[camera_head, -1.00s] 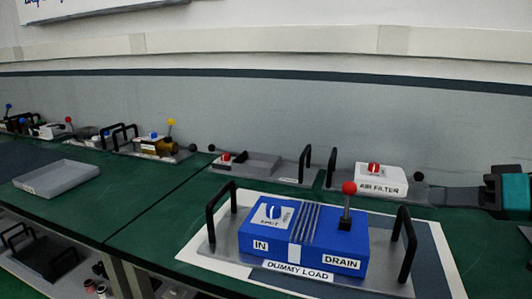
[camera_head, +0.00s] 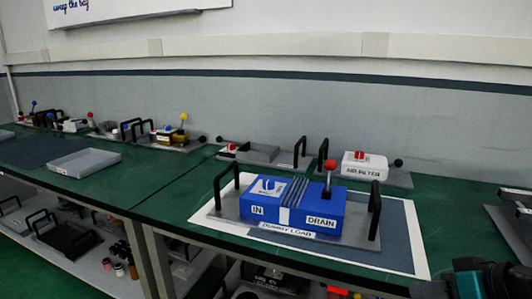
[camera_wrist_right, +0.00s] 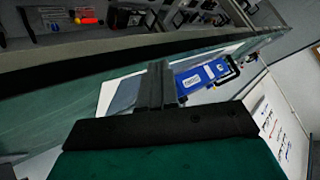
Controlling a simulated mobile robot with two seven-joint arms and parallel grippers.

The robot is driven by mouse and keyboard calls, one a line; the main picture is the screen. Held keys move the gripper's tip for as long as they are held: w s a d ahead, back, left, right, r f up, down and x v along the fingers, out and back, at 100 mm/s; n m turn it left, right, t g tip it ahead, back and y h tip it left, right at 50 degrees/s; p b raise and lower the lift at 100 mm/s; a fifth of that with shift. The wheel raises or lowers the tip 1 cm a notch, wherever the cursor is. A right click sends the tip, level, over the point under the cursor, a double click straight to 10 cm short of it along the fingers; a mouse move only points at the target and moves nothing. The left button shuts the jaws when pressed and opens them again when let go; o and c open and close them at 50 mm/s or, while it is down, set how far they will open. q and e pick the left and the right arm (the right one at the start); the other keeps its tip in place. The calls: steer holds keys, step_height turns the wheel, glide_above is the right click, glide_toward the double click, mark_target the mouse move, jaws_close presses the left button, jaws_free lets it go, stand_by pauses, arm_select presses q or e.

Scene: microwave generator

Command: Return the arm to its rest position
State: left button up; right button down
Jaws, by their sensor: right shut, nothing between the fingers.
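My right gripper (camera_head: 430,289) is at the bottom right corner of the head view, partly cut off by the frame edge. It is in front of and to the right of the blue dummy load (camera_head: 293,207), apart from it. In the right wrist view the gripper's grey fingers (camera_wrist_right: 165,85) are together with nothing between them. The dummy load sits on its grey tray with black handles, on a white-bordered mat (camera_head: 405,245). It also shows beyond the fingers in the wrist view (camera_wrist_right: 200,78). My left gripper is in neither view.
The white air filter box (camera_head: 364,166) and a grey tray (camera_head: 262,155) stand behind the dummy load. An empty grey tray (camera_head: 84,162) lies on the left bench. A lower shelf (camera_head: 95,270) holds several items.

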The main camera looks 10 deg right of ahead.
steer(key=s+a+f+n+g+h, duration=0.2)
steer(key=s+a+f+g+h, duration=0.25)
steer(key=s+a+f, duration=1)
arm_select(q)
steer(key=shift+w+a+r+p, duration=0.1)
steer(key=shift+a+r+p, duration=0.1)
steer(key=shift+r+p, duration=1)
arm_select(e)
steer(key=w+a+f+t+y, duration=0.1)
steer(key=w+f+t+y, duration=0.1)
steer(key=w+f+t, duration=0.4)
steer(key=shift+w+a+f+n+t, duration=0.3)
steer(key=shift+w+f+n+t, duration=0.1)
steer(key=shift+w+f, duration=0.35)
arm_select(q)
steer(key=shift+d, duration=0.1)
arm_select(e)
steer(key=shift+r, duration=0.1)
